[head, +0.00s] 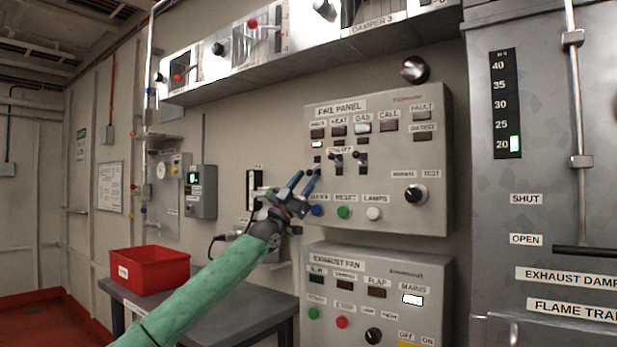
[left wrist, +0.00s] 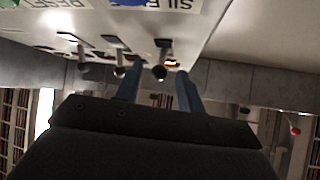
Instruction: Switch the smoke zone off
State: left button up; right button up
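The fire panel (head: 435,150) is a grey wall box with labelled windows across its top. The smoke window (head: 317,133) is at the left end, with a small lit yellowish lamp (head: 317,145) below it. Under it is the leftmost toggle switch (head: 317,160); its lever position is too small to tell. My left gripper (head: 304,182) is open and empty, its blue fingers just below and left of that switch. In the left wrist view the toggle (left wrist: 162,68) shows between the two fingertips, apparently untouched. My right gripper is not in view.
Two more toggles, the middle one (head: 337,158) and the right one (head: 362,160), stand close beside. A blue button (head: 317,210), green button (head: 344,212) and white button (head: 374,213) sit below. The exhaust fan panel (head: 440,280) is underneath. A red bin (head: 150,268) stands on a table.

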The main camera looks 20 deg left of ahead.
pick_arm(q)
jog(key=shift+v, duration=2.55)
